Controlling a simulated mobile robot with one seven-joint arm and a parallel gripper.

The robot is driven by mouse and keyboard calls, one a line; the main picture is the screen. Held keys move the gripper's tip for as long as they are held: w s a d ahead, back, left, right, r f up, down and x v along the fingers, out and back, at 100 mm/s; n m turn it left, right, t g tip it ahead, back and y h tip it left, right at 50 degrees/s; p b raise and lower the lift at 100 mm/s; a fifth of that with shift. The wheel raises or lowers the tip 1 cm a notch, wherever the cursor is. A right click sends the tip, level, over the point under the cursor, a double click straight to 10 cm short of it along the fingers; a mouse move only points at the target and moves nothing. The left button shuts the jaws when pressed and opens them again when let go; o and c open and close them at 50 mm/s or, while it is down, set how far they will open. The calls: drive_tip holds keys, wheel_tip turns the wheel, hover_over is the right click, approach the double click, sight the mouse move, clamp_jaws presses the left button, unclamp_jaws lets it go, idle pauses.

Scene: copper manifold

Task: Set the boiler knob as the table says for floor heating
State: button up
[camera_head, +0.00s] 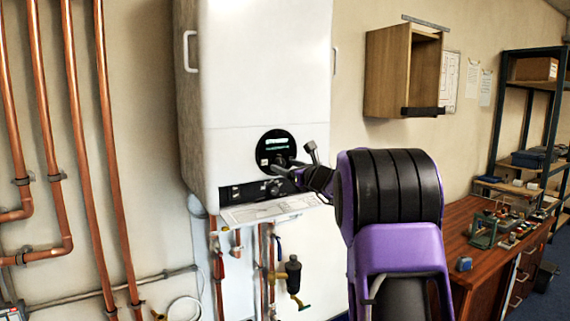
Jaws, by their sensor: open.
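The white boiler (255,70) hangs on the wall in the middle of the view. A round black dial with a lit green display (276,142) is on its lower front; the text is too small to read. Below it is a dark control strip (236,193) with small fittings. My gripper (287,167) is open at the lower right of the round dial, close to the panel. The boiler knob cannot be made out clearly beside the dark fingers, and contact cannot be told. A printed sheet (262,208) sticks out below the strip; its print is unreadable.
Copper pipes (75,130) run down the wall at left. Pipes and valves (292,275) hang under the boiler. An open wooden cabinet (389,75), wall papers (472,82), a cluttered wooden bench (470,235) and a shelf rack (495,130) are at right.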

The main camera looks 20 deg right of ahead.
drive_tip(key=shift+w+a, duration=0.1)
drive_tip(key=shift+w, duration=0.65)
clamp_jaws()
